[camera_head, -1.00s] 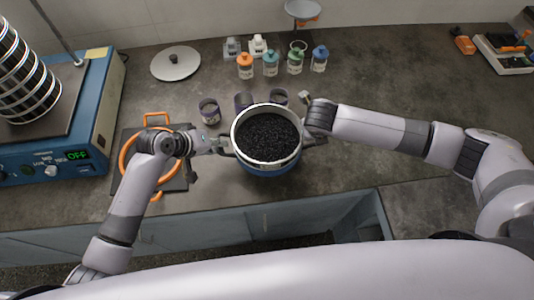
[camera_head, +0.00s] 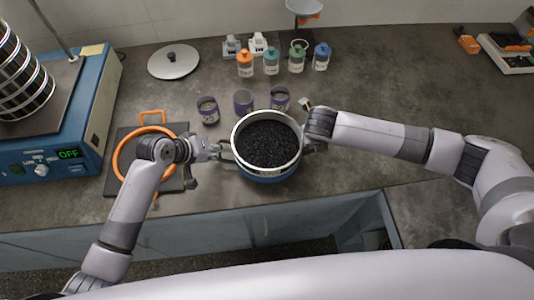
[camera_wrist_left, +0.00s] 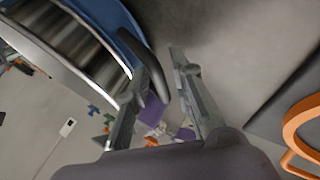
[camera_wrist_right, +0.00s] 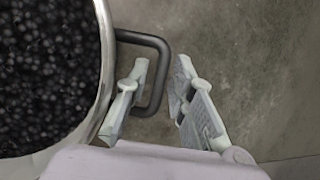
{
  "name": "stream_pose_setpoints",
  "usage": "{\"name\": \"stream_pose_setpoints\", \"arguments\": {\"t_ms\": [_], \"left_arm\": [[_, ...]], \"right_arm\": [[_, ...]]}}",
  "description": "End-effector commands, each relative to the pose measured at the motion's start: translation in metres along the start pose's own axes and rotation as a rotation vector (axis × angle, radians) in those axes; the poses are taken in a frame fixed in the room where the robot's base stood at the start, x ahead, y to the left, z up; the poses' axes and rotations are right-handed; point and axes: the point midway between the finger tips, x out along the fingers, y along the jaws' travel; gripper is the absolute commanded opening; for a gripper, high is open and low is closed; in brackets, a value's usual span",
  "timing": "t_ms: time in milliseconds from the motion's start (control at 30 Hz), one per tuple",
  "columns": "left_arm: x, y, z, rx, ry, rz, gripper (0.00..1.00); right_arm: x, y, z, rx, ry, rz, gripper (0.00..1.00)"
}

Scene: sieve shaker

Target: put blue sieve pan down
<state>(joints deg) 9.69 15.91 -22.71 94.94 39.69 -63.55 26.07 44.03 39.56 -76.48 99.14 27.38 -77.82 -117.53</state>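The blue sieve pan (camera_head: 262,173), with a pale metal rim and black granules inside, stands upright at the counter's front middle and appears to rest on it. My left gripper (camera_head: 219,152) is at its left side; in the left wrist view the open fingers (camera_wrist_left: 160,100) are spread, with the dark handle (camera_wrist_left: 152,65) reaching between them. My right gripper (camera_head: 309,147) is at its right side, mostly hidden by the wrist in the head view. In the right wrist view its open fingers (camera_wrist_right: 160,92) stand either side of the other handle (camera_wrist_right: 158,60), with gaps visible.
A blue shaker machine (camera_head: 75,130) with a display reading OFF stands at left. An orange ring (camera_head: 122,150) lies on a dark plate beside my left arm. Purple cups (camera_head: 243,101) stand close behind the pan, with several bottles (camera_head: 271,62) farther back. The counter's front edge is near.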

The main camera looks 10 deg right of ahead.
Motion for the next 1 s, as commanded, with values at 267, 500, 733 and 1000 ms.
{"name": "stream_pose_setpoints", "arguments": {"t_ms": [267, 500, 733, 1000], "left_arm": [[0.0, 0.0, 0.0, 0.0, 0.0, 0.0, 0.29], [-0.014, -0.001, -0.001, 0.0, 0.001, 0.0, 0.29], [-0.062, -0.001, 0.0, 0.003, 0.002, -0.001, 0.29], [-0.108, -0.001, 0.0, 0.0, 0.0, -0.002, 0.29]], "right_arm": [[0.0, 0.0, 0.0, 0.0, 0.0, 0.0, 0.29], [0.0, 0.0, 0.0, 0.001, 0.0, 0.0, 0.29], [0.0, 0.0, 0.0, 0.001, 0.0, 0.0, 0.29], [0.0, 0.0, 0.0, 0.001, 0.0, 0.0, 0.29]]}}
